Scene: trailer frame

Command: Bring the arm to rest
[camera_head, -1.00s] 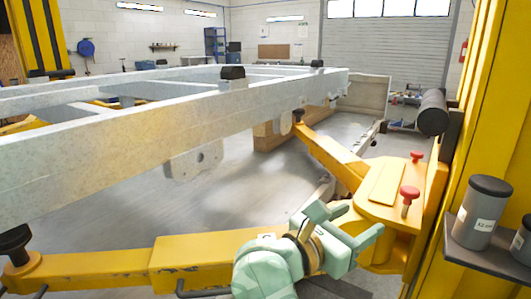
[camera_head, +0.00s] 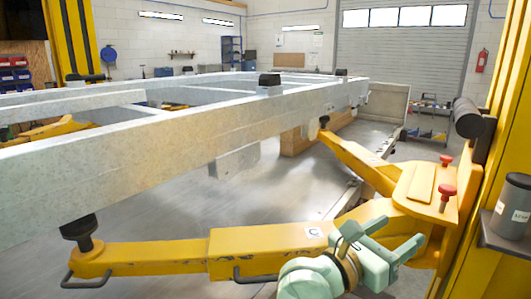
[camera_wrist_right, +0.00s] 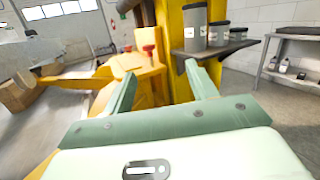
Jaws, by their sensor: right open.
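My right gripper (camera_head: 392,240) is pale green and shows at the lower right of the head view, in front of the yellow lift arm. Its two fingers are spread apart with nothing between them. In the right wrist view the open fingers (camera_wrist_right: 163,88) point toward the yellow lift post and its shelf. My left gripper is in neither view. The grey trailer frame (camera_head: 170,148) stretches across the head view, raised on the yellow lift arms (camera_head: 180,257).
The yellow post (camera_head: 505,110) stands at the right. Its shelf (camera_wrist_right: 225,46) carries several dark canisters (camera_wrist_right: 196,27). Red-topped pins (camera_head: 447,190) stand on the lift arm bracket close to my right gripper. The grey floor (camera_head: 270,195) under the frame looks mostly clear.

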